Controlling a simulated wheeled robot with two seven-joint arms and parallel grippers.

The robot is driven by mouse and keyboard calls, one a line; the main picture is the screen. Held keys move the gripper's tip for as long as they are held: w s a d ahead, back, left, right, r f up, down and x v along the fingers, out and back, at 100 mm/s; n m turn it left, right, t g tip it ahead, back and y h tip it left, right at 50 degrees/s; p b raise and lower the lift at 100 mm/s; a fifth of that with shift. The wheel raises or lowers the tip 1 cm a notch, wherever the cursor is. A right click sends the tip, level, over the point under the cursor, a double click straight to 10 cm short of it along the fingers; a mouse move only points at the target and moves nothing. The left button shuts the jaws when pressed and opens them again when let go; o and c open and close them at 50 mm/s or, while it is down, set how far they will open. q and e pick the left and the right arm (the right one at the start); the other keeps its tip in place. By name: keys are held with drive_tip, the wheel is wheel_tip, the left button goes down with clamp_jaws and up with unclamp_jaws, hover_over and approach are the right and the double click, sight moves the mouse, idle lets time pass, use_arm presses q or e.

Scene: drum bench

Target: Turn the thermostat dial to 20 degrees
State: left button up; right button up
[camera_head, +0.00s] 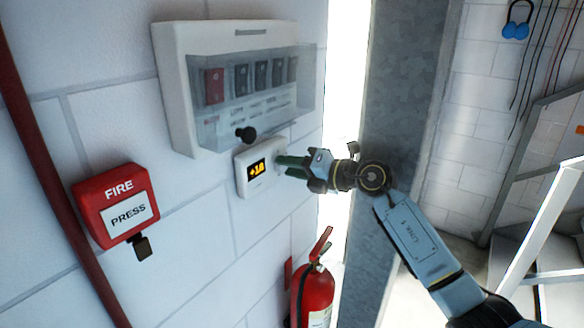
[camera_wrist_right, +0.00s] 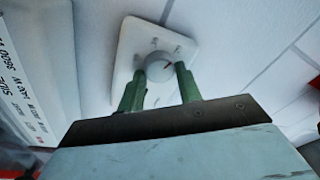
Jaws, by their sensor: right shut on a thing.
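The white thermostat (camera_head: 247,180) is fixed to the wall, and its small display shows what looks like +18 in yellow. The dial is hidden behind the fingers in the head view. My left gripper is not in view.
A white breaker box (camera_head: 172,90) with a clear cover and dark knob is just above the thermostat. A red fire call box (camera_head: 115,204) hangs to the left. A red fire extinguisher (camera_head: 314,290) stands below. A grey column (camera_head: 400,90) is to the right.

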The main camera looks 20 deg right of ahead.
idle(0.3)
drive_tip(key=o, duration=1)
